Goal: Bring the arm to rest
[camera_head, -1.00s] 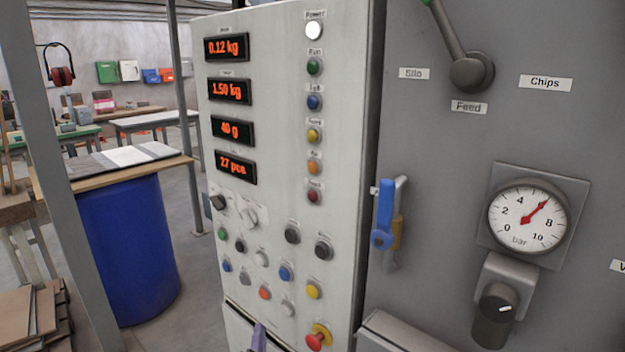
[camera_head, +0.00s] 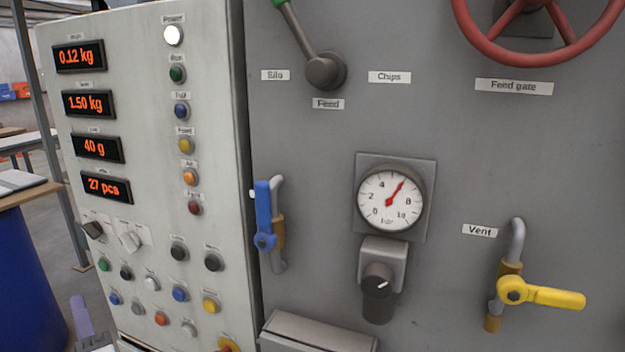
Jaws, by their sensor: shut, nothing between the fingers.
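My gripper (camera_head: 78,304) shows only in part, as a narrow purple finger at the bottom left edge of the head view. The rest of my arm is out of the picture.
The cabinet carries displays, lamps, knobs and buttons. The grey machine face (camera_head: 450,130) has a feed lever (camera_head: 322,65), red handwheel (camera_head: 545,60), blue-handled valve (camera_head: 264,215), gauge (camera_head: 390,200), dark regulator knob (camera_head: 378,285) and yellow vent valve (camera_head: 540,293). A blue drum (camera_head: 25,275) stands left.

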